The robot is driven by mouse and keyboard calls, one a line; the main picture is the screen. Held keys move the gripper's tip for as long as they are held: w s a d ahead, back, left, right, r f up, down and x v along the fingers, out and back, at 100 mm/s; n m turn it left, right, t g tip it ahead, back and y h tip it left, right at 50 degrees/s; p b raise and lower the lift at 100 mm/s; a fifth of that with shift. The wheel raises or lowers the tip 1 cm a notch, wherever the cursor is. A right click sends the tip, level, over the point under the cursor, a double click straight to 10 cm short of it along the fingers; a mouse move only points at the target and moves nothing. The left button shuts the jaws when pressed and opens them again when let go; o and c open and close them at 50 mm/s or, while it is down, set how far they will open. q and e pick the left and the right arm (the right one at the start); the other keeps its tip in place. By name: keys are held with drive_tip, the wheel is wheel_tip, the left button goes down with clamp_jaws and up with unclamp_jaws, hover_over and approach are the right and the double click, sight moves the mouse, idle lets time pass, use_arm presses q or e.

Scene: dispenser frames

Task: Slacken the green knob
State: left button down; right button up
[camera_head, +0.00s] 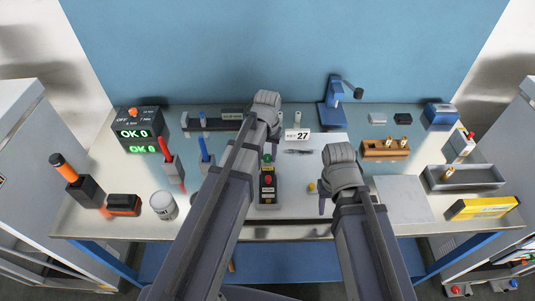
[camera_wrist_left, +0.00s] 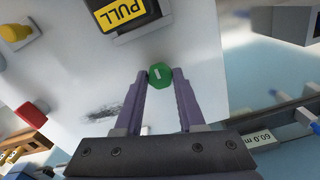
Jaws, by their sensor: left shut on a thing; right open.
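The green knob (camera_wrist_left: 159,76) is small and round with a short white mark on its face. In the left wrist view it sits between the two purple fingertips of my left gripper (camera_wrist_left: 160,78), which is shut on it. In the head view the green knob (camera_head: 267,158) shows just behind the control box with the red button (camera_head: 268,181), below my left gripper (camera_head: 270,148); its lower part is hard to make out. My right gripper (camera_head: 323,204) is open and empty over the front middle of the bench, near a small yellow knob (camera_head: 311,187).
A blue press (camera_head: 333,103), a wooden block with brass parts (camera_head: 384,150) and a metal can (camera_head: 163,206) stand around. The right front mat (camera_head: 403,200) is clear.

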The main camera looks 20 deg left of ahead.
sight(267, 157)
use_arm(q)
drive_tip(key=c, duration=0.5)
unclamp_jaws()
use_arm(e)
drive_tip(key=shift+r, duration=0.1)
use_arm(q)
wheel_tip(267, 157, up, 8)
drive_tip(key=p, duration=0.8)
drive_tip(key=shift+f, duration=0.1)
use_arm(e)
wheel_tip(267, 157, up, 8)
drive_tip(key=shift+f, duration=0.2)
use_arm(q)
drive_tip(key=shift+f, duration=0.1)
